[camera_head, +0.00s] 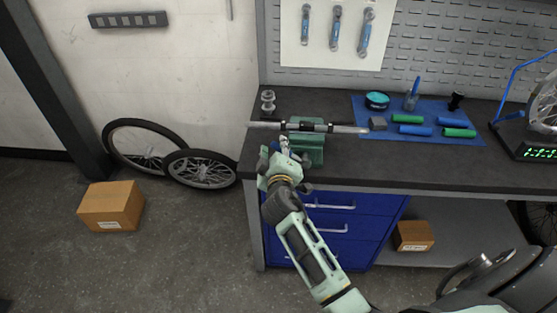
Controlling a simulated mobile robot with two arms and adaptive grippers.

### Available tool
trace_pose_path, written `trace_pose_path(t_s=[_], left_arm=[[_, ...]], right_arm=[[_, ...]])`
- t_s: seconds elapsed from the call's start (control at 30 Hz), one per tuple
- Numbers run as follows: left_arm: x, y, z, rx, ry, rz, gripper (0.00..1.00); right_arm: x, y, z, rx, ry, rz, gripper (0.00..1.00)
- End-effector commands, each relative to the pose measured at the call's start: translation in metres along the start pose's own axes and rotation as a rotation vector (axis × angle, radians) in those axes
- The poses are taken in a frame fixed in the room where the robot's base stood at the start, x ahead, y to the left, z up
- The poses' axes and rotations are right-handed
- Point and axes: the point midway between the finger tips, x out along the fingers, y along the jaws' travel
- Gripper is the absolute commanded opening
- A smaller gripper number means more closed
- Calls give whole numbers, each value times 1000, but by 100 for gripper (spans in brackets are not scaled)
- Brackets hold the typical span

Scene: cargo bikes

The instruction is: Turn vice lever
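The green vice (310,150) stands at the front edge of the dark workbench. A silver and black bar (340,129) lies across the top of the vice, roughly level. My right gripper (276,151) is at the front left of the vice, close to it, with the arm reaching up from below. The vice lever cannot be made out clearly; my gripper covers the area at the vice's front. The fingers are small and partly hidden, so I cannot tell whether they are open, shut or touching the lever. My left gripper is out of view.
A blue mat (372,110) with green and blue grips, a teal tin and other small items lies right of the vice. A metal part (268,101) stands at the bench's back left. Blue drawers (335,228) sit below. Wheels (202,169) and a cardboard box (110,206) are on the floor left.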

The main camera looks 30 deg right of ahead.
Motion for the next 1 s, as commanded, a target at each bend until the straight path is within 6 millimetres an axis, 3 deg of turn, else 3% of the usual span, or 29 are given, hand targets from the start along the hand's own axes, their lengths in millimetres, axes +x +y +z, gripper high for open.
trace_pose_path(t_s=[0.3, 0.5, 0.7, 1.0], left_arm=[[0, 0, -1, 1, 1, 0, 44], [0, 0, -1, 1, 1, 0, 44], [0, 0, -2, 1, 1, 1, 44], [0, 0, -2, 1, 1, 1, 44]], right_arm=[[-65, -2, 1, 2, -2, -4, 35], [-97, -1, 1, -1, -1, -3, 35], [-108, 0, 1, -1, -1, -1, 35], [-109, 0, 0, -1, -1, -1, 35]])
